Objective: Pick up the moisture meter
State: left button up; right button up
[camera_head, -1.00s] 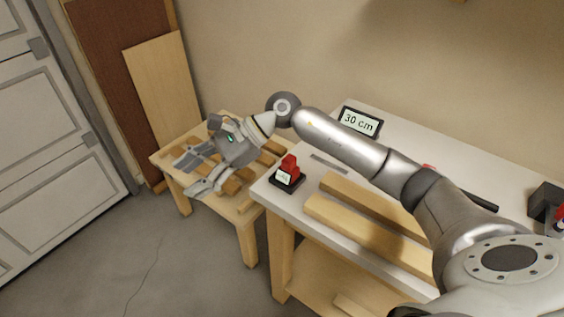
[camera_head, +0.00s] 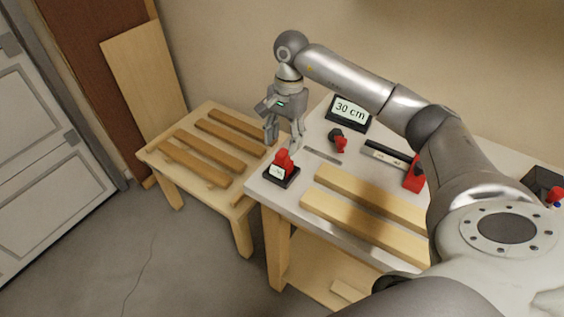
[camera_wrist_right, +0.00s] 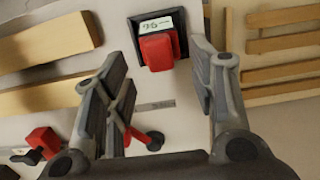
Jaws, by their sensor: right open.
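The likely moisture meter (camera_head: 283,160) is a red block on a black base with a small pale display, upright at the near left corner of the white bench top. In the right wrist view its red body (camera_wrist_right: 157,50) lies between the fingertips. My right gripper (camera_head: 284,143) is open and empty, pointing down just above it, with the fingers apart on either side in the wrist view. I cannot tell whether a finger touches it. My left gripper is not in view.
Two wooden bars (camera_head: 362,228) lie in front on the bench (camera_head: 285,205). A metal strip (camera_head: 322,156), a red-and-black tool (camera_head: 338,141), a "30 cm" sign (camera_head: 349,112) and a red block (camera_head: 414,174) are behind. A lower slatted table (camera_head: 150,157) stands left.

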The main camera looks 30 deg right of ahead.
aim_at(281, 154)
jog(key=shift+s+a+f+p, duration=0.1)
jog(key=shift+a+f+p, duration=0.05)
jog(key=shift+f+p, duration=0.15)
jog(key=f+p, duration=0.1)
jog(key=a+f, duration=0.1)
jog(key=f, duration=0.1)
jog(key=shift+s+f+p, duration=0.15)
jog(key=shift+s+p, duration=0.05)
jog(key=shift+p, duration=0.15)
jog(key=shift+f, duration=0.55)
grip_shut()
